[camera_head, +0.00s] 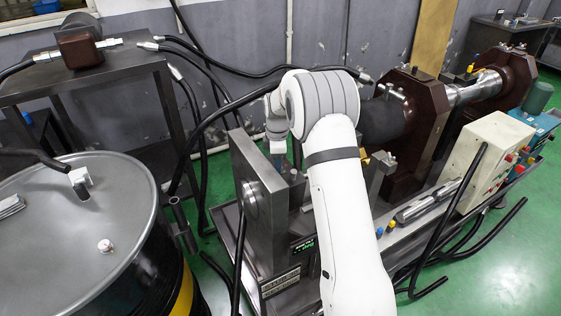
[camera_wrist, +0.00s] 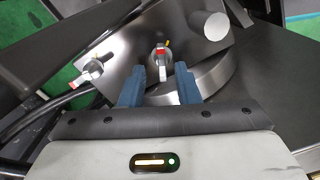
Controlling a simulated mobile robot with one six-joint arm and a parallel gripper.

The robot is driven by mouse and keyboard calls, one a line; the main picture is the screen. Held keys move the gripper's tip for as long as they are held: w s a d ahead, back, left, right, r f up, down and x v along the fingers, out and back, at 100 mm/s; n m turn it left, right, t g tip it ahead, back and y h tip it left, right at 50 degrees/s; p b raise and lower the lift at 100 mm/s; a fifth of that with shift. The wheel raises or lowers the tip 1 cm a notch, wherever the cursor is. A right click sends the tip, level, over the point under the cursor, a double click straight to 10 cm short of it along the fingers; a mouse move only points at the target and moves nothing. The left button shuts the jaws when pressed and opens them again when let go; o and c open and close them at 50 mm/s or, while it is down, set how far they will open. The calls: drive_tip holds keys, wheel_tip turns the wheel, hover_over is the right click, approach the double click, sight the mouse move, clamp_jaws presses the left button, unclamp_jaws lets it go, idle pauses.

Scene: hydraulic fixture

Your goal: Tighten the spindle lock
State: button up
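In the wrist view, a small metal knob or lever with a red mark (camera_wrist: 160,53) stands on a dark metal plate beside a yellow mark. I cannot tell for certain that it is the spindle lock. My gripper (camera_wrist: 159,70) is open, its two blue fingers apart on either side of the line to this knob. The knob shows just beyond the fingertips, with no clear contact. In the head view my white arm reaches to the steel fixture (camera_head: 262,205) and hides most of the gripper and the knobs.
A round metal disc (camera_wrist: 215,85) lies behind the right finger. A drum (camera_head: 60,215) stands at left, a steel table (camera_head: 85,75) behind it. Black hoses (camera_head: 215,75) run around the fixture. A beige control box (camera_head: 490,150) and a spindle assembly (camera_head: 410,125) are at right.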

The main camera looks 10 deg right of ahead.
clamp_jaws()
drive_tip(key=shift+r, duration=0.1)
idle(0.3)
drive_tip(key=shift+w+r+m, duration=0.1)
drive_tip(key=shift+w+m, duration=0.05)
drive_tip(key=shift+m, duration=0.55)
unclamp_jaws()
